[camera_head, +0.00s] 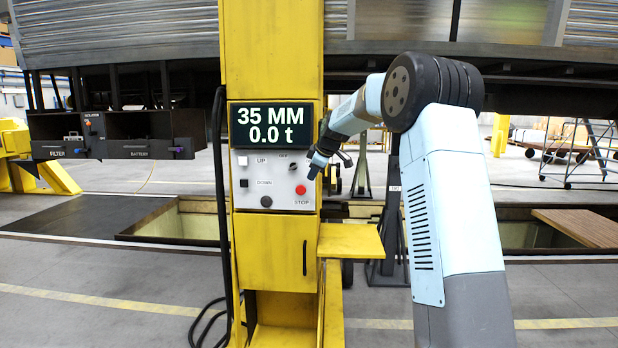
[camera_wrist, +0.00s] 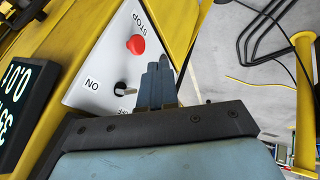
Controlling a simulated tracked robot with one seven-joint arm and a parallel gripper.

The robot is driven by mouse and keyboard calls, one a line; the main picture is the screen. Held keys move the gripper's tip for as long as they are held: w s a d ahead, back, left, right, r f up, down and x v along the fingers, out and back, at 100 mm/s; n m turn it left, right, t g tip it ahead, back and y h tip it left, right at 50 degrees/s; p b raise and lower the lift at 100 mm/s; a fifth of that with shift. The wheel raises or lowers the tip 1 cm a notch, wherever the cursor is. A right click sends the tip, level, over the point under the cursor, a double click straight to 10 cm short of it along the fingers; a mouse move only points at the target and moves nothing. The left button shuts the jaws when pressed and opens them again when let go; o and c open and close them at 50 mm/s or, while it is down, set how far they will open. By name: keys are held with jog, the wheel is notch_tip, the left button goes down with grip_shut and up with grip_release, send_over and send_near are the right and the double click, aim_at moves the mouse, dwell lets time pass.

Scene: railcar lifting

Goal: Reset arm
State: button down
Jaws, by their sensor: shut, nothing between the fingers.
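My gripper (camera_head: 314,170) is in front of the right edge of the white control panel (camera_head: 262,195) on the yellow lifting column. It is shut and empty, its fingertips close to the rotary switch (camera_head: 293,167) and the red STOP button (camera_head: 300,189). In the wrist view the shut fingers (camera_wrist: 158,70) point toward the panel, just right of the rotary switch (camera_wrist: 121,87) and below the red button (camera_wrist: 136,44). I cannot tell whether the fingers touch the panel. My arm is bent, with its elbow high at the right.
The display (camera_head: 271,125) above the panel reads 35 MM and 0.0 t. A yellow ledge (camera_head: 350,241) juts out below the panel. The railcar (camera_head: 120,35) spans the top. A black cable (camera_head: 219,190) hangs at the column's left. Open floor pits lie behind.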

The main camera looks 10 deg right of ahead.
jog(key=s+a+r+m+h, duration=0.1)
jog(key=s+r+m, duration=0.1)
jog(key=s, duration=0.7)
jog(key=s+a+r+m, duration=0.2)
jog(key=s+r, duration=0.1)
jog(key=s, duration=0.6)
jog(key=s+a+r+m+h, duration=0.1)
jog(key=s+r+m, duration=0.1)
jog(key=s, duration=0.8)
jog(key=s+d+f+m, duration=0.1)
jog(key=s+f+m, duration=0.2)
jog(key=s, duration=1.1)
jog(key=s+f+m+g, duration=0.1)
jog(key=s+f+m, duration=0.3)
jog(key=s, duration=1)
jog(key=shift+d+f+h, duration=0.3)
jog(key=shift+d+f, duration=0.05)
jog(key=shift+f, duration=0.55)
